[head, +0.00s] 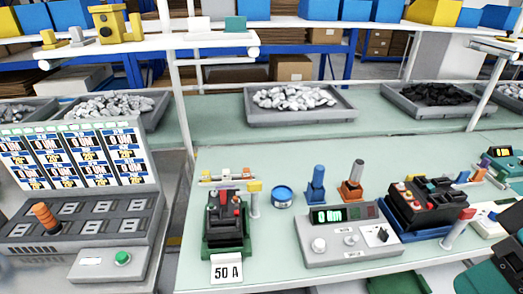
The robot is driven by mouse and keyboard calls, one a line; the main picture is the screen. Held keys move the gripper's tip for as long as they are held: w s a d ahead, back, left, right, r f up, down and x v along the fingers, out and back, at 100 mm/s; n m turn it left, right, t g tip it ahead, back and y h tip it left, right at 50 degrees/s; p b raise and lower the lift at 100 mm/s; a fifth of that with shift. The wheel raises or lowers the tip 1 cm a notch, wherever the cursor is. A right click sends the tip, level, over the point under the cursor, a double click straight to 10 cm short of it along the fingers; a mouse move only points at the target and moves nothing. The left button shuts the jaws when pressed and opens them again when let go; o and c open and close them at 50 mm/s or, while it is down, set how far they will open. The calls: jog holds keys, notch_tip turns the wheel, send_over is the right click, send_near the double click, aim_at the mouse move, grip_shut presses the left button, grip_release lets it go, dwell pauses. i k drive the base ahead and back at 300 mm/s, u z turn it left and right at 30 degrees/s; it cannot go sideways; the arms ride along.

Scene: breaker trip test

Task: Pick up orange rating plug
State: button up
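Several orange items show, and I cannot tell for certain which is the rating plug. An orange ribbed cylinder (45,216) leans on the grey slotted panel (75,222) at the left. A small orange block (478,174) lies among small parts at the right. A black breaker (227,220) on a green base stands behind a "50 A" card (226,270). My gripper is not clearly visible in the head view.
A grey test box (346,240) with a green-lit display stands front centre. A larger black breaker unit (427,204) stands right of it. A blue tin (282,196) is mid-table. Trays of pale (295,97) and dark pieces line the back. The table behind the tin is clear.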

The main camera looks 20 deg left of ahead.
aim_at(246, 175)
jog(key=i, duration=1.3)
jog(key=u, duration=2)
